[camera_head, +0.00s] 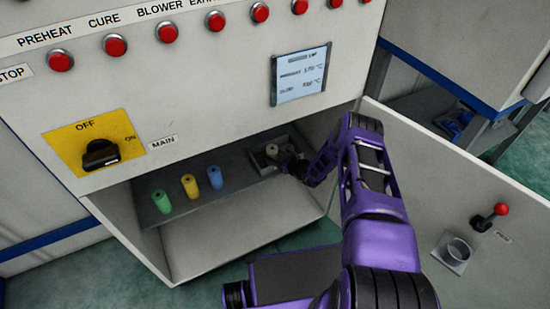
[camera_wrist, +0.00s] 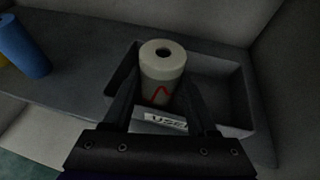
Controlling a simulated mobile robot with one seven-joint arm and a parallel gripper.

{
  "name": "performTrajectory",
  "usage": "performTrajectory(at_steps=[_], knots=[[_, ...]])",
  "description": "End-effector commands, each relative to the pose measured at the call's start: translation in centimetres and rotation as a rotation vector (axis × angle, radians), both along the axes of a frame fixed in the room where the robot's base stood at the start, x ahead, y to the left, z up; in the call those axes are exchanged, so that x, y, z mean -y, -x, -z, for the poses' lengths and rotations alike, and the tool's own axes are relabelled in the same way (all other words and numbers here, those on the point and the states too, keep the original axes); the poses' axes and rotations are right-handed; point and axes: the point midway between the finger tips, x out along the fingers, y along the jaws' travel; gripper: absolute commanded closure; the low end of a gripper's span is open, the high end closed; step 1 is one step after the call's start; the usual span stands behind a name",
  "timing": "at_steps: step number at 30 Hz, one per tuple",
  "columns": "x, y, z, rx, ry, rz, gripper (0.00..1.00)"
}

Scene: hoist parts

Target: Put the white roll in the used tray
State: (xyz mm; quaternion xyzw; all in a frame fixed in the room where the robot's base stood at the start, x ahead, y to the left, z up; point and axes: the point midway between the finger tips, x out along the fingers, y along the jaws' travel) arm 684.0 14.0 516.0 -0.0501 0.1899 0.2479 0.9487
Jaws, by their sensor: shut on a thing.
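The white roll (camera_wrist: 162,68) stands upright with its open top hole facing up and a red mark on its side; in the head view it shows as a pale roll (camera_head: 271,150) on the cabinet shelf. My gripper (camera_wrist: 161,88) is shut on it, one finger on each side. The roll is within the left part of the used tray (camera_wrist: 248,97), a grey open box with a partly hidden label on its front. I cannot tell whether the roll's base touches the tray floor. The tray also shows in the head view (camera_head: 259,169).
Green (camera_head: 162,201), yellow (camera_head: 190,186) and blue (camera_head: 215,177) rolls stand on the shelf (camera_head: 238,182) left of the tray. The tray's right part is empty. The cabinet wall is close on the right. An open door (camera_head: 440,190) is right of my arm.

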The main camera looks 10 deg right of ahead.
Motion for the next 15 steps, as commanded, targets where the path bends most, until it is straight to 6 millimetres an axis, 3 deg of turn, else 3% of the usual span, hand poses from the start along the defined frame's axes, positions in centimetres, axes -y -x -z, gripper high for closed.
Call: performTrajectory(at_steps=[11,12,15], knots=[[0.04,-0.05,0.50,0.001,-0.001,0.001,1.00],[0.04,-0.04,0.45,0.001,0.000,0.001,0.35],[0.04,-0.04,0.43,0.001,0.000,0.001,0.17]])
